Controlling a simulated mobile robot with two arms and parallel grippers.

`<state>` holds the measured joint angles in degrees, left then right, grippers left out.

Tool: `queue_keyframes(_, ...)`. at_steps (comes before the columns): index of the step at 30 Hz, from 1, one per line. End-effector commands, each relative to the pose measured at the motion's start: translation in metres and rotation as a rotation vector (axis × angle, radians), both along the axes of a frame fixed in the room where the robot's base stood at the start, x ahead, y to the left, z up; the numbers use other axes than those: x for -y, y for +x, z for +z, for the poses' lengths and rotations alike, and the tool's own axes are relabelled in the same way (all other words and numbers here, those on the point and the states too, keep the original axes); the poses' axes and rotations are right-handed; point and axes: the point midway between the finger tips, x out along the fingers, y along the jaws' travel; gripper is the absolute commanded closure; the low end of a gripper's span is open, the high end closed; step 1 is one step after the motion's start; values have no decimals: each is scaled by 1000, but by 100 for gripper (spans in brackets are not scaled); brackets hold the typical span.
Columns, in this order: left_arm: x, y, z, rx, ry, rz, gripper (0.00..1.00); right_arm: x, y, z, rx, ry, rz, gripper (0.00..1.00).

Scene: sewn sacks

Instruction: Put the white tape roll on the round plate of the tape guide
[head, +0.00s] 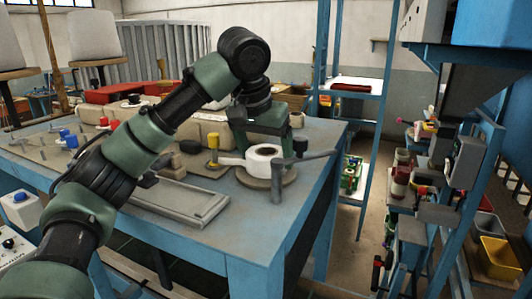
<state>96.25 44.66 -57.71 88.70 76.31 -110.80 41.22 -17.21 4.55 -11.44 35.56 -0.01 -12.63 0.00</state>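The white tape roll (264,155) appears over the round plate (288,180) near the bench's right corner. I cannot tell whether it rests on the plate or is held just above it. A grey post (277,186) with a side bar stands at the plate's front edge. My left gripper (268,142) points down right at the roll, with its body above and behind it. Its fingers are mostly hidden, so I cannot see whether they grip the roll. My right gripper is out of view.
A yellow-topped post (212,148) stands left of the plate. A long grey tray (182,203) lies in front. Several coloured knobs and a red box (113,92) are further left and back. A blue rack (345,85) stands behind the bench's right end.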

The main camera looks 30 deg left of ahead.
Motion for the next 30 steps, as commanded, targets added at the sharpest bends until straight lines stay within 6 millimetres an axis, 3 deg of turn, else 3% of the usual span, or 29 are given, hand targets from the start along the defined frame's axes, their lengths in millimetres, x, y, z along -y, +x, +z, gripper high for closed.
queue_keyframes(1, 0, 0, 0, 0, 0, 0, 8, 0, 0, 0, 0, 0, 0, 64)
queue_keyframes(2, 0, 0, 0, 0, 0, 0, 0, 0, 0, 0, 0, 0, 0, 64)
queue_keyframes(13, 1, -2, 7, 1, 0, 0, 0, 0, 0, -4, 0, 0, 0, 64)
queue_keyframes(17, 2, -10, 25, 4, -2, -1, 0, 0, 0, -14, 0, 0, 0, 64)
queue_keyframes(24, 1, -28, 72, 5, 1, 3, 0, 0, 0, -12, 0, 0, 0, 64)
queue_keyframes(30, 2, -40, 100, 3, 2, 1, 0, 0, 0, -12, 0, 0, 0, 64)
